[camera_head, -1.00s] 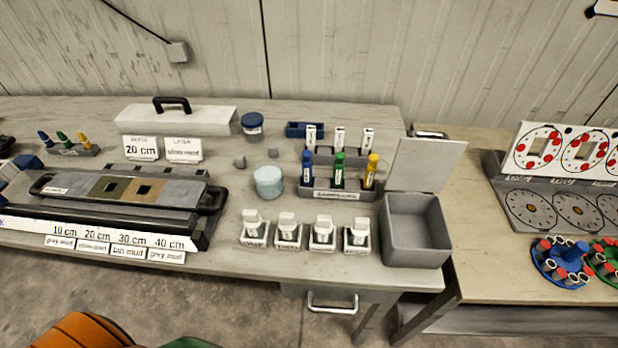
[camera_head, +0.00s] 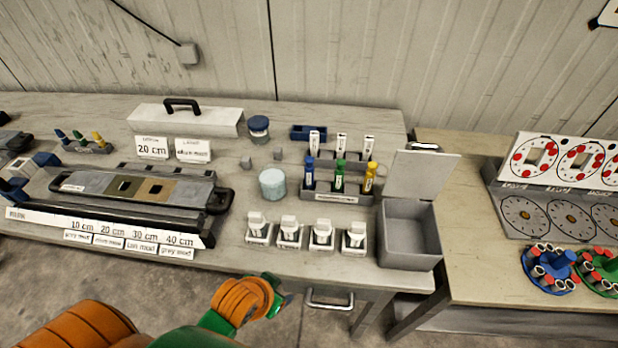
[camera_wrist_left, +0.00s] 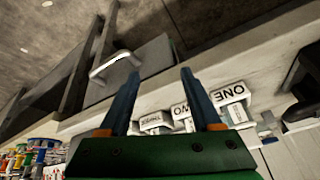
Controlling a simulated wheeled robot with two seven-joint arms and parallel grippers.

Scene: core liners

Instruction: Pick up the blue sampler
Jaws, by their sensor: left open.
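The blue sampler (camera_head: 310,172) stands upright in the front slots of a grey rack (camera_head: 337,197), left of a green sampler (camera_head: 339,176) and a yellow one (camera_head: 370,178). My left gripper (camera_head: 284,299) is low at the table's front edge, mostly hidden by its own wrist in the head view. In the left wrist view the gripper (camera_wrist_left: 158,73) is open and empty, its two blue fingers apart. That view is turned over and shows white containers (camera_wrist_left: 188,112) and the drawer handle (camera_wrist_left: 108,66); I cannot make out the blue sampler there. My right gripper is not in view.
White-topped containers (camera_head: 290,233) stand in a row in front of the rack. An open grey box (camera_head: 408,250) is at its right and a pale blue jar (camera_head: 272,184) at its left. The long core tray (camera_head: 90,182) fills the table's left. A drawer handle (camera_head: 330,302) juts out below.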

